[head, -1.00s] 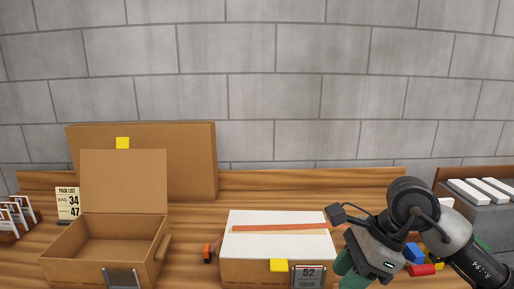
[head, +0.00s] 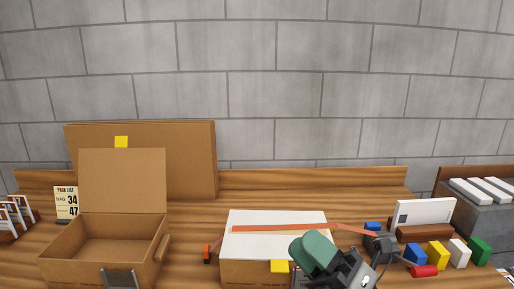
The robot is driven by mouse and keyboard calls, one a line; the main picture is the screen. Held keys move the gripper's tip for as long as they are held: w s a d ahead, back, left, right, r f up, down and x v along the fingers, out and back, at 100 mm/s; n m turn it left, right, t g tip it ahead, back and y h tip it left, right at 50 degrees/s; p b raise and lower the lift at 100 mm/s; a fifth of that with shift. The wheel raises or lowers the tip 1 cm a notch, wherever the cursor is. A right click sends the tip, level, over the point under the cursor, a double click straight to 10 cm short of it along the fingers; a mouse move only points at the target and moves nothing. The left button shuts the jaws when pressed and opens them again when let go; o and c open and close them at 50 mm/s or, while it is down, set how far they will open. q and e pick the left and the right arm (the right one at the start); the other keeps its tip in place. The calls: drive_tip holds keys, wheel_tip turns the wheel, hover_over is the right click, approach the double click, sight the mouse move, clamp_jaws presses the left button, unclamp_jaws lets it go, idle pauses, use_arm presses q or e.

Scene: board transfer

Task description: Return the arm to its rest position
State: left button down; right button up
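My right gripper (head: 312,252) is low in the head view, in front of the lower right part of the closed box. A green finger pad and part of the dark gripper body show. The other finger is not clearly visible, so I cannot tell whether it is open or shut. No held object is visible. My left gripper is not in view.
The closed box (head: 250,219) has a white top with an orange strip (head: 280,227) reaching past its right side. An open, empty cardboard box (head: 120,185) stands left. Coloured blocks (head: 438,256) and a white card (head: 424,213) are at right. Wood shows between the boxes.

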drive_tip(key=w+d+f+m+t+h, duration=0.1)
drive_tip(key=d+f+m+t+h, duration=0.35)
drive_tip(key=m+h, duration=0.45)
drive_tip(key=w+d+f+m+t+h, duration=0.25)
drive_tip(key=f+m+h, duration=0.35)
drive_tip(key=m, duration=0.5)
drive_tip(key=s+d+f+m+g+h, duration=0.3)
drive_tip(key=f+m, duration=0.1)
drive_tip(key=f, duration=0.2)
drive_tip(key=s+d+f+m+g+h, duration=0.3)
drive_tip(key=f+m+g+h, duration=0.1)
drive_tip(key=f, duration=0.3)
drive_tip(key=s+f+m+g+y, duration=0.1)
drive_tip(key=s+f+m+g, duration=0.1)
drive_tip(key=s+f+g, duration=0.45)
drive_tip(key=s+f+m+g, duration=0.1)
drive_tip(key=s+f+g, duration=0.25)
drive_tip(key=s, duration=0.65)
wheel_tip(320, 180, down, 25)
drive_tip(key=g, duration=0.1)
drive_tip(key=s+d+f+g, duration=0.1)
drive_tip(key=s+d+f, duration=0.1)
drive_tip(key=s+f, duration=1.5)
drive_tip(key=shift+d, duration=0.3)
